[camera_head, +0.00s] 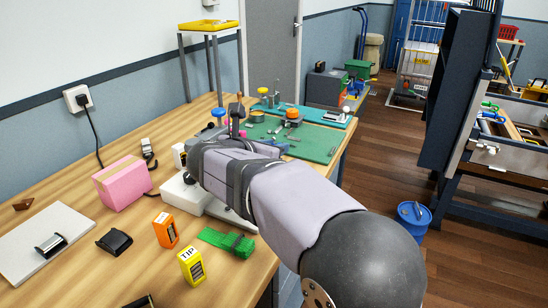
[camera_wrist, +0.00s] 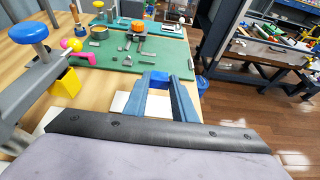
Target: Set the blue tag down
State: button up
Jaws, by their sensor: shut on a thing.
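The blue tag (camera_wrist: 157,78) shows as a small bright blue piece between the tips of my gripper (camera_wrist: 161,82) in the wrist view. The two blue-grey fingers are shut on it. My gripper (camera_head: 273,150) is over the near edge of the green mat (camera_wrist: 120,59) on the wooden workbench. In the head view my wrist hides much of this area, and I cannot make out the tag there. Whether the tag touches the surface below is unclear.
A grey clamp with a blue knob (camera_wrist: 27,33) stands close on the left. A pink box (camera_head: 122,183), orange block (camera_head: 165,230), yellow TIP block (camera_head: 192,265) and green strap (camera_head: 227,241) sit nearer.

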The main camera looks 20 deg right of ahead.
jog(key=shift+r, duration=1.2)
jog(key=shift+r, duration=0.1)
